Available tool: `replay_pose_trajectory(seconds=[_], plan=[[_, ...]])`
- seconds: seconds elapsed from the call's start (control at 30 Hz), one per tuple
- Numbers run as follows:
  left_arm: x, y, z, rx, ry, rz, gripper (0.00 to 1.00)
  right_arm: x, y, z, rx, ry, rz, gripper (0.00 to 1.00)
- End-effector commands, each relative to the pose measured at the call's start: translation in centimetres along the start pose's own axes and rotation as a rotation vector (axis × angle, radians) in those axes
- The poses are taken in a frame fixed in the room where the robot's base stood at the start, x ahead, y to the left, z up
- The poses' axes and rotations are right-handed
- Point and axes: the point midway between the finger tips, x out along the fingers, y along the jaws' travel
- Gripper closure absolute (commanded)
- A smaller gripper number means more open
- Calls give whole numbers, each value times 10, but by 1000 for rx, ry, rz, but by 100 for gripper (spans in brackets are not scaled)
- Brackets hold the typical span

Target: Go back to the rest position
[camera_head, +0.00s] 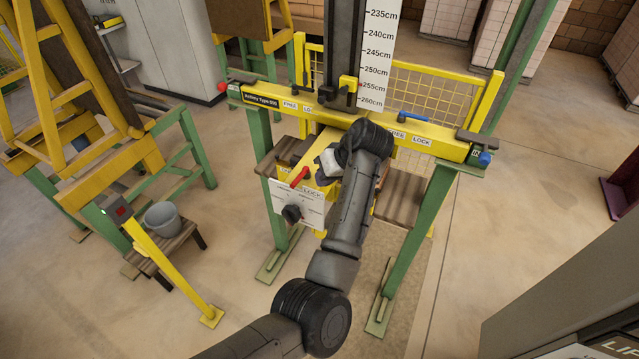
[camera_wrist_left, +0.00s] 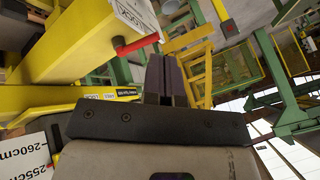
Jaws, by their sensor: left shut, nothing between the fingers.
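My left arm reaches up from the bottom of the head view to the yellow beam of the gantry. My left gripper (camera_head: 322,177) is beside the red lever (camera_head: 299,177) on the yellow carriage, above the white dial panel (camera_head: 297,205). In the left wrist view the two dark fingers of my left gripper (camera_wrist_left: 167,78) are together, with nothing between them. The red lever also shows there (camera_wrist_left: 134,46), to the left of the fingers and apart from them. My right gripper is in neither view.
The yellow beam (camera_head: 436,136) carries a blue handle (camera_head: 415,117) and stands on green legs (camera_head: 417,240). A height scale (camera_head: 377,60) rises behind. Floor (camera_head: 520,215) is clear at right.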

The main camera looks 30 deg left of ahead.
Motion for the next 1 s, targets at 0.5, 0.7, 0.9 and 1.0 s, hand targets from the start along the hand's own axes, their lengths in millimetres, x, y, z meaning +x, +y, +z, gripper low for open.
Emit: replay_pose_trajectory(seconds=[0.5, 0.7, 0.9, 1.0], plan=[[-14, 4, -2, 139, 31, 53, 100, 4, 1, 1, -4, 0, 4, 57], [-47, 12, -24, 227, 123, 374, 100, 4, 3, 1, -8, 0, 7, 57], [-115, -20, -59, 197, 357, 698, 100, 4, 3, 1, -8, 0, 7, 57], [-136, -44, -68, 183, 492, 818, 100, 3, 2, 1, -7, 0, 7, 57]])
